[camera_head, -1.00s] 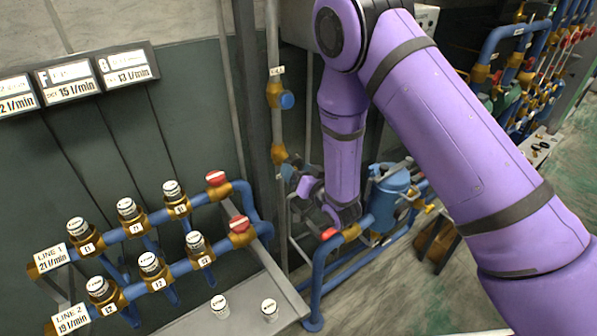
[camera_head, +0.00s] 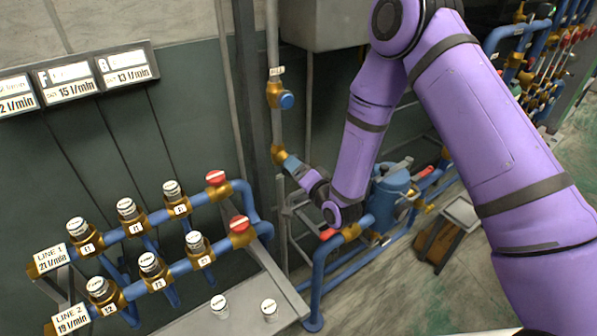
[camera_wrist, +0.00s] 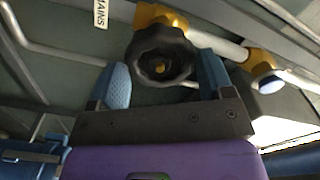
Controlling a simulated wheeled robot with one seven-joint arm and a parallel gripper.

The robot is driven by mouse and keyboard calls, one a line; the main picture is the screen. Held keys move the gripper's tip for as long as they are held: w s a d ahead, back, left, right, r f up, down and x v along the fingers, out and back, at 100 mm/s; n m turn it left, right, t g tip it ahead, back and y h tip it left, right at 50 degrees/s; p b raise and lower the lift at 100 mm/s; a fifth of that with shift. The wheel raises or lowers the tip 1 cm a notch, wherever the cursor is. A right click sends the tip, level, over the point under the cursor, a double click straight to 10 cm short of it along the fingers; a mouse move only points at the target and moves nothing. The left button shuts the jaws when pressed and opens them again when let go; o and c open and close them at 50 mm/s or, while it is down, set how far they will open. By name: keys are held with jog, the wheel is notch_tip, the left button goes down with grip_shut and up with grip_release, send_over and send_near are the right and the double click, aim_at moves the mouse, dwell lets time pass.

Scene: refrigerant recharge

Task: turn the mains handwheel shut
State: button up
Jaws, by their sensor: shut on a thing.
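The mains handwheel (camera_wrist: 161,54) is a black, lobed wheel with a yellow centre on a brass valve body, beside a "MAINS" label (camera_wrist: 100,13) in the wrist view. My gripper (camera_wrist: 163,64) has its two blue fingers on opposite sides of the wheel's rim and is shut on it. In the head view my gripper (camera_head: 288,163) reaches up and left to the brass valve (camera_head: 279,154) low on the upright grey pipe. The wheel itself cannot be made out there.
A brass valve with a blue cap (camera_head: 287,100) sits higher on the same pipe. A blue canister (camera_head: 391,190) and blue piping stand right of my wrist. Line valves with red handles (camera_head: 240,224) are at the left. A grey box (camera_head: 325,22) hangs above.

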jog(key=shift+m, duration=1.2)
jog(key=m, duration=0.4)
jog(key=shift+m, duration=0.4)
jog(key=o, duration=0.9)
jog(key=v, duration=0.7)
